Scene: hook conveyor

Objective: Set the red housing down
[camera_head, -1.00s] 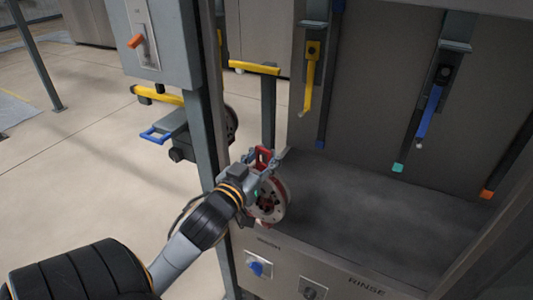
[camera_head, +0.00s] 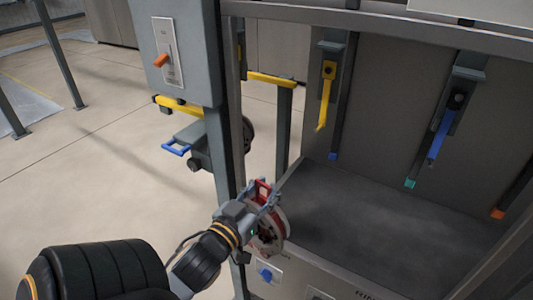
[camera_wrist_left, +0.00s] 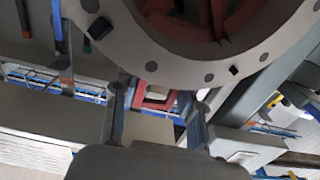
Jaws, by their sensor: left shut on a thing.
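The red housing (camera_head: 281,229) is a round part with a pale flange ring and a red inside. In the head view it is held at the front left corner of the booth, in front of the dark booth floor (camera_head: 375,215). My left gripper (camera_head: 261,194) is shut on its red tab. In the left wrist view the housing's flange (camera_wrist_left: 200,66) fills the top, and the red tab (camera_wrist_left: 156,99) sits between the fingers. I cannot tell whether the housing touches the booth edge. My right gripper is not in view.
A grey post (camera_head: 222,150) with a switch box (camera_head: 178,60) stands just left of the housing. Yellow (camera_head: 326,95) and blue (camera_head: 441,133) hooks hang over the booth. A front panel with a blue knob (camera_head: 265,275) is below. The booth floor is bare.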

